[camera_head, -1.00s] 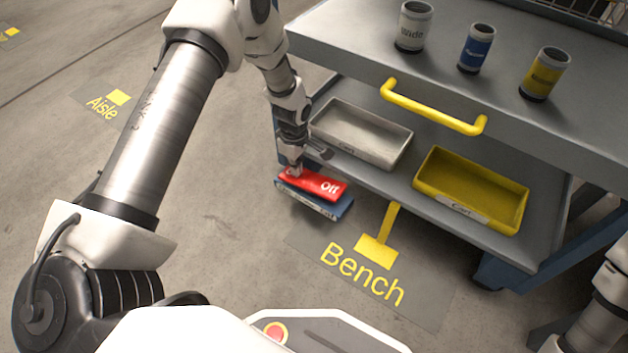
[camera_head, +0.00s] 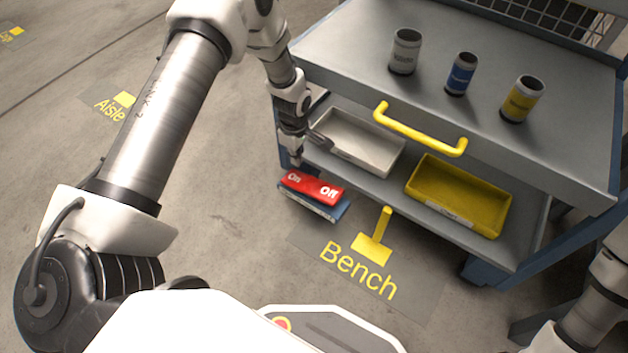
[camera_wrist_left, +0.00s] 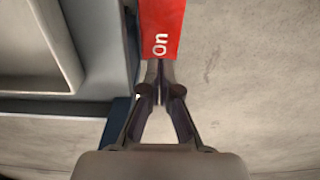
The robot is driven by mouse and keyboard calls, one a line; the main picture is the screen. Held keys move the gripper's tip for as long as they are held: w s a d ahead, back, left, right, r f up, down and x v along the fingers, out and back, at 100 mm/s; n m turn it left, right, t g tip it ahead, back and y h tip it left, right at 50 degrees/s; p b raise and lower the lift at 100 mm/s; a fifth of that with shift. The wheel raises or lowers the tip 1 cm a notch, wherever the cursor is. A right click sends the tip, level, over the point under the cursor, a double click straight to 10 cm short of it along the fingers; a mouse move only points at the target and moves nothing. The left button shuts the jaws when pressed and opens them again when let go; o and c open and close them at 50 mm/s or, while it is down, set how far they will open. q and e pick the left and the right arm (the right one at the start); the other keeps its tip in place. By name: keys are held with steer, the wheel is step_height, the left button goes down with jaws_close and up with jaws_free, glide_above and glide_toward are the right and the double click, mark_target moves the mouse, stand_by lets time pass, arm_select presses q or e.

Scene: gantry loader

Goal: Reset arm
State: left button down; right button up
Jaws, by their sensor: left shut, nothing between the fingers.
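A red rocker switch (camera_head: 312,186) with white lettering sits on a blue box (camera_head: 315,206) at the cart's lower left corner. "On" reads on its left end; the right end's lettering is blurred. My left gripper (camera_head: 297,161) is just above and behind the rocker's left end, shut and empty. In the left wrist view the closed fingertips (camera_wrist_left: 160,70) point at the rocker's "On" end (camera_wrist_left: 161,28); whether they touch it I cannot tell. My right gripper is out of view; part of that arm shows at the lower right.
A yellow handle (camera_head: 420,133) juts out. The lower shelf holds a grey bin (camera_head: 350,158) and a yellow bin (camera_head: 450,215). Floor at left is clear.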

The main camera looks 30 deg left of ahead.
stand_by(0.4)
arm_select(q)
steer(key=shift+s+f, duration=0.15)
steer(key=shift+f, duration=0.1)
steer(key=s+d+f+m, duration=0.1)
steer(key=s+d+m, duration=0.25)
steer(key=s, duration=0.65)
steer(key=s+d+f+m+g, duration=0.15)
steer(key=s+m, duration=0.35)
steer(key=s, duration=0.5)
steer(key=s+d+m, duration=0.4)
steer(key=s+m, duration=0.1)
steer(key=s, duration=0.5)
step_height(320, 180, up, 38)
steer(key=w+m+t+p, duration=0.1)
steer(key=w+m+p, duration=0.1)
steer(key=p, duration=3.6)
steer(key=shift+a+m+p, duration=0.25)
steer(key=shift+m+p, duration=0.15)
steer(key=shift+m, duration=0.25)
